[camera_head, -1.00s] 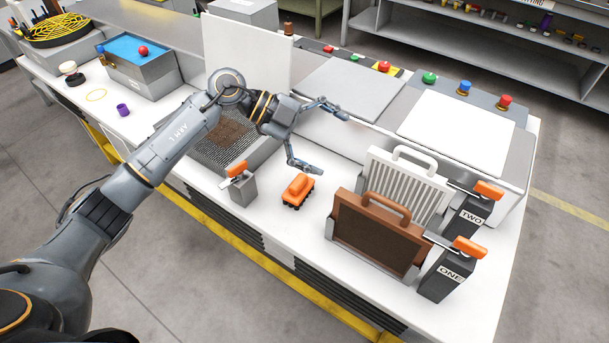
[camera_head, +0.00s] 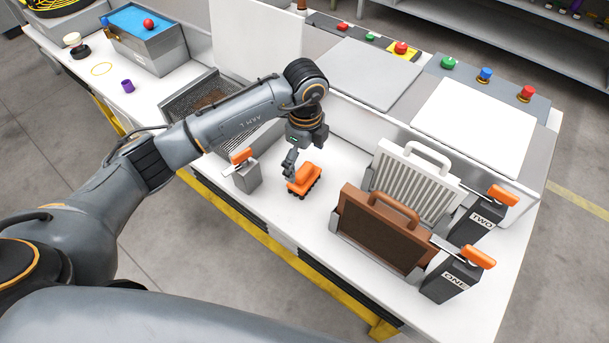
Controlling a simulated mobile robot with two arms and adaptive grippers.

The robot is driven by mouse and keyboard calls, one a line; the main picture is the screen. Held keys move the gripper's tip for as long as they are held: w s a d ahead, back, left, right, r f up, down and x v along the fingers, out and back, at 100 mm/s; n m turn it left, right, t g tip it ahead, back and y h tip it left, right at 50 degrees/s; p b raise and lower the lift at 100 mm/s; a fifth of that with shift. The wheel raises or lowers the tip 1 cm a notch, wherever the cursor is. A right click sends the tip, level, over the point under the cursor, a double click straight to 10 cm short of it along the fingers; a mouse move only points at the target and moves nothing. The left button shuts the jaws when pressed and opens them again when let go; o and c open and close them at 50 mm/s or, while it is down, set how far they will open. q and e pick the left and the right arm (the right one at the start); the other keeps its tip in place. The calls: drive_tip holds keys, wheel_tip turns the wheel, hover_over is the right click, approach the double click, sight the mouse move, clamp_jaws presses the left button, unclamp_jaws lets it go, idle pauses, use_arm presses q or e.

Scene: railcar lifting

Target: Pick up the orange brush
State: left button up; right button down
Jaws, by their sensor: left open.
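The orange brush (camera_head: 306,178) lies on the white bench top, its orange handle up and its dark underside down. My left gripper (camera_head: 291,166) points down at the brush's left end, just above or beside it. One finger shows clearly and the other is mostly hidden behind it and the wrist. The gripper is open, and I cannot tell whether it touches the brush. My right gripper is not in view.
A grey block with an orange lever (camera_head: 243,171) stands close left of the brush. A mesh tray (camera_head: 200,104) lies behind.

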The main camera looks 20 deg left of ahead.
sight(304, 169)
use_arm(q)
drive_tip(key=shift+s+f+p, duration=0.1)
drive_tip(key=shift+f+p, duration=0.2)
drive_tip(key=shift+f, duration=0.3)
wheel_tip(304, 169, down, 4)
drive_tip(key=shift+s+r+p, duration=0.15)
drive_tip(key=shift+r+p, duration=0.05)
drive_tip(key=shift+p, duration=0.3)
drive_tip(key=shift+f, duration=0.4)
drive_tip(key=shift+c, duration=0.4)
drive_tip(key=c, duration=1)
